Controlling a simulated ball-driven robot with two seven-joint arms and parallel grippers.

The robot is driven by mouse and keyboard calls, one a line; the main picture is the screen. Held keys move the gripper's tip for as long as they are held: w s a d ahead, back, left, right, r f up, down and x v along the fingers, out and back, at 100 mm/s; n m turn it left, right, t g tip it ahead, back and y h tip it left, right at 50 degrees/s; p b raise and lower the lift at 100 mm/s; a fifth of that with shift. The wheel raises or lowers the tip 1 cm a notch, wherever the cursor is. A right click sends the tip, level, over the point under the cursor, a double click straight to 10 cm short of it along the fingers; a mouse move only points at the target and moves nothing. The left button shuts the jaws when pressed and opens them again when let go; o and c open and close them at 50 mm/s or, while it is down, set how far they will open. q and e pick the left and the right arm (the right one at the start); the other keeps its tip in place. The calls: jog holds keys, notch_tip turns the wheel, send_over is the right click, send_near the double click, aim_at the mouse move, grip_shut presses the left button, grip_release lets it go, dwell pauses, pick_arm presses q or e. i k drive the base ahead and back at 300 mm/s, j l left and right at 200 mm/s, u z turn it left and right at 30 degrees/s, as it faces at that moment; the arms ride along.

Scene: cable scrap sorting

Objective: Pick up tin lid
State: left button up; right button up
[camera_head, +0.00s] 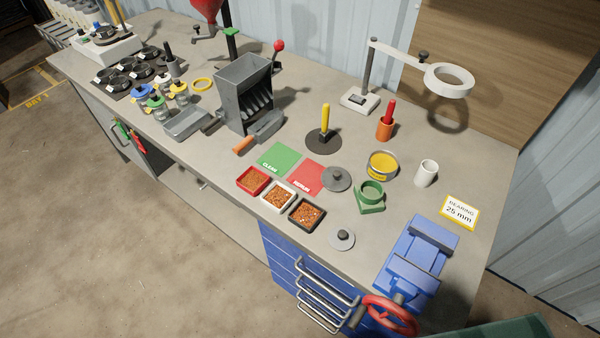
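Two round grey lid-like discs lie on the bench. The darker one (336,180), with a small knob, lies beside the red mat's right corner. The paler one (341,240), with a raised centre, lies near the front edge, left of the blue vise. I cannot tell for certain which is the tin lid. A yellow open tin (382,164) stands to the right of the darker disc, behind a green ring-shaped holder (370,196). Neither of my grippers is in view.
Red, white and dark trays (306,214) of copper-coloured scrap line the front edge. A blue vise (415,255) stands at the front right. A white cup (426,173), a magnifier arm (448,81) and a grey shredder-like machine (244,95) stand farther back.

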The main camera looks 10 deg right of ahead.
aim_at(334, 178)
jog(key=j+z, duration=1.3)
